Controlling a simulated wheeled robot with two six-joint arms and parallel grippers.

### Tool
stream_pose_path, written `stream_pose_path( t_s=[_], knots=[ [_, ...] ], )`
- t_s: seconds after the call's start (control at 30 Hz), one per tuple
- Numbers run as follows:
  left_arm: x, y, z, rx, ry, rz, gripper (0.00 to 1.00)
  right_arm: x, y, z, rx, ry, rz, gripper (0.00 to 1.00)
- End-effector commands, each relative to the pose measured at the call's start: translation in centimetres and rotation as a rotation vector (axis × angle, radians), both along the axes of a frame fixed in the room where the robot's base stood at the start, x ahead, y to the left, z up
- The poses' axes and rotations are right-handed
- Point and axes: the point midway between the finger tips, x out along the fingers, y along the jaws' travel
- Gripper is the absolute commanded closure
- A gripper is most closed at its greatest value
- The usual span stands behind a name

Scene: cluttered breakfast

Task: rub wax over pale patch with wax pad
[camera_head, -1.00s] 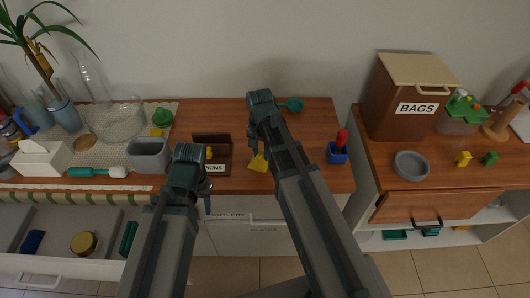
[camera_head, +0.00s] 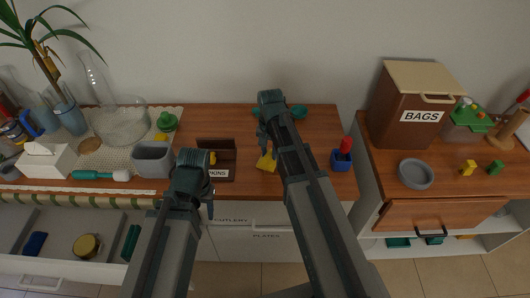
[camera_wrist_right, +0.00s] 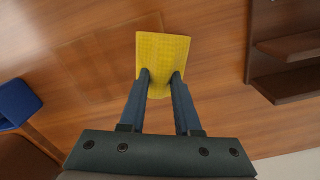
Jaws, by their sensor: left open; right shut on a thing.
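The yellow wax pad (camera_head: 266,162) is over the middle of the wooden counter. It also shows in the right wrist view (camera_wrist_right: 162,55), between the fingertips. My right gripper (camera_wrist_right: 161,78) is shut on the pad; I cannot tell whether the pad touches the wood. A faint rectangular area (camera_wrist_right: 95,50) of slightly different tone shows on the wood beside the pad in the right wrist view; I cannot be sure it is the pale patch. My left gripper (camera_head: 209,207) is open and empty in front of the counter edge.
A teal object (camera_head: 298,112) lies behind, partly hidden by my right arm. A grey bin (camera_head: 153,158) stands further left. Wood between pad and blue pot is clear.

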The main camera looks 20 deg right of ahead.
Motion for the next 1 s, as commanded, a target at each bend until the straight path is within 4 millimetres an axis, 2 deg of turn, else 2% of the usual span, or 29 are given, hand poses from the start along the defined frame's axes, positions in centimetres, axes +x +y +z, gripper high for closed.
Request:
stream_pose_path(
  t_s=[0.2,0.57,1.0],
  knots=[
    [0.0,0.0,-0.1,0.000,0.000,0.000,0.50,-0.6,-1.9,-0.1,-0.002,0.000,-0.002,1.00],
    [0.0,0.0,-0.1,0.000,0.000,0.000,0.50,-0.8,-2.7,-0.1,-0.005,0.001,-0.002,1.00],
    [0.0,0.0,0.1,0.000,0.000,0.000,0.50,-1.7,-5.8,0.1,-0.003,0.001,-0.001,1.00]
  ],
)
